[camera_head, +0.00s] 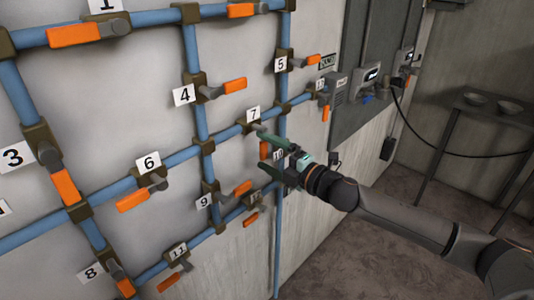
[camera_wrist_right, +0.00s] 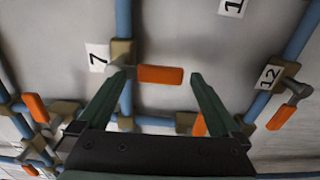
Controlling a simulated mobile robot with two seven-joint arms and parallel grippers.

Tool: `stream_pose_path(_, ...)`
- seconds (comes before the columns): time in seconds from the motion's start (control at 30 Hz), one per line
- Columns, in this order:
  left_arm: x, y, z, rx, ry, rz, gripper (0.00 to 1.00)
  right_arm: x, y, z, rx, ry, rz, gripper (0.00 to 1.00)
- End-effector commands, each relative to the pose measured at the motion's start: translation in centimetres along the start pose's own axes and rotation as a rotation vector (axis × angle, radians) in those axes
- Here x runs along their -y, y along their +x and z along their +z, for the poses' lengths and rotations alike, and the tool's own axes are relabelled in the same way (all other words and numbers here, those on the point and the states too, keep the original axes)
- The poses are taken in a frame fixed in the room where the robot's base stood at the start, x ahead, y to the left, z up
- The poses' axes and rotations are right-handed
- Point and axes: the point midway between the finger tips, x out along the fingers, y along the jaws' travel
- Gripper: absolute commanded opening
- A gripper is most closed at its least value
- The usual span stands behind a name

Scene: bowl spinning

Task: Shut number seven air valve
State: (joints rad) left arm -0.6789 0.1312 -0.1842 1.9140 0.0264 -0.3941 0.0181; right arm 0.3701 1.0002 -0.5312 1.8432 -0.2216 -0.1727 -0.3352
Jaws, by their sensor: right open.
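The number seven valve has a white "7" label (camera_head: 253,114) beside its brown fitting on a blue pipe. The label also shows in the right wrist view (camera_wrist_right: 97,57). Its orange handle (camera_wrist_right: 160,74) points down, across the pipe, and is partly hidden by my gripper in the head view. My right gripper (camera_head: 263,150) is open, its green fingers toward the wall. In the right wrist view its fingertips (camera_wrist_right: 162,76) lie one near each end of the handle, and the handle shows between them. Whether they touch it I cannot tell. My left gripper is not in view.
Valve 12 (camera_wrist_right: 290,92), with an orange handle, is close by below.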

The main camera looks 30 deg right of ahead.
Motion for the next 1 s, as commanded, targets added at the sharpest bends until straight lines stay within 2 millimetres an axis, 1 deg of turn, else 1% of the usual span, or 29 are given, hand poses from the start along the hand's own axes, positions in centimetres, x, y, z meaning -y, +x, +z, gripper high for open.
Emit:
stream_pose_path(0.2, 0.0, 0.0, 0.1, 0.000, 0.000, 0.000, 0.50, 0.1, -0.1, 0.0, 0.000, 0.003, 0.000, 1.00)
stream_pose_path(0.33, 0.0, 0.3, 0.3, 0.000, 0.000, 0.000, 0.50, 0.2, -0.8, 0.1, 0.002, 0.003, -0.001, 1.00)
stream_pose_path(0.7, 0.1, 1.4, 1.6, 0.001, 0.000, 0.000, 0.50, 0.5, -5.0, 0.0, 0.000, 0.002, -0.005, 1.00)
stream_pose_path(1.0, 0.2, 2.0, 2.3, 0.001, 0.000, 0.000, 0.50, 0.3, -7.6, -0.1, -0.001, 0.001, -0.003, 1.00)
